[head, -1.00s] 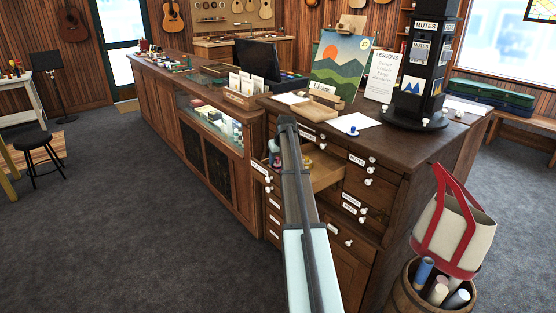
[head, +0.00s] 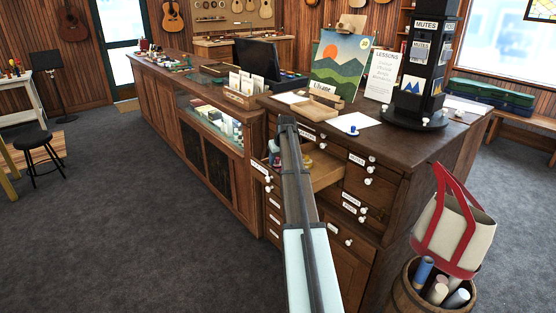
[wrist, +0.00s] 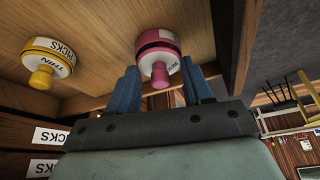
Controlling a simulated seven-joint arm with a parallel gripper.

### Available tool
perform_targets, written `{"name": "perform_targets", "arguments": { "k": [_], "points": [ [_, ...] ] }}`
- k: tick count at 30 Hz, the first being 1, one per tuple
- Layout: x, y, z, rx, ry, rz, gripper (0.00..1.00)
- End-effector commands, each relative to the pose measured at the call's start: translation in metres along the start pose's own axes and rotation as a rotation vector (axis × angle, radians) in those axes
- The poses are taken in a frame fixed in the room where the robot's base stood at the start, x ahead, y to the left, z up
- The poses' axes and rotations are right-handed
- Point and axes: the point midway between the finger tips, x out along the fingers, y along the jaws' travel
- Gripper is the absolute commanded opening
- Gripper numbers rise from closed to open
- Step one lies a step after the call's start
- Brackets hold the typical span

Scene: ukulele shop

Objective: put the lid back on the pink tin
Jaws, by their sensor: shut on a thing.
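The pink tin (wrist: 152,38) stands in an open wooden drawer, with a white label on its side. Its pink lid (wrist: 172,66) has a white disc and a pink knob and faces the wrist camera. A dark band shows between lid and tin; I cannot tell whether they touch. My gripper (wrist: 159,68) has its blue fingers on either side of the lid, shut on it, in line with the tin. In the head view my arm hides most of the drawer's contents.
A yellow tin (wrist: 45,52) with its lid on stands beside the pink one in the drawer. The open drawer (head: 325,173) has raised wooden walls close to my gripper. The counter top above holds a small wooden stand (head: 312,104) and a blue item (head: 353,129).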

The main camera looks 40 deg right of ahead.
Motion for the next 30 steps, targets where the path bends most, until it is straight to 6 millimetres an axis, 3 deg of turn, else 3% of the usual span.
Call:
{"name": "perform_targets", "arguments": {
  "k": [14, 15, 23, 28, 30],
  "points": [
    [0.0003, 0.0000, 0.0002, 0.000, 0.000, 0.000, 0.22],
    [0.0003, 0.0000, 0.0002, 0.000, 0.000, 0.000, 0.54],
    [0.0003, 0.0000, 0.0002, 0.000, 0.000, 0.000, 0.79],
    [0.0003, 0.0000, 0.0002, 0.000, 0.000, 0.000, 0.80],
    [0.0003, 0.0000, 0.0002, 0.000, 0.000, 0.000, 0.86]
  ]
}}
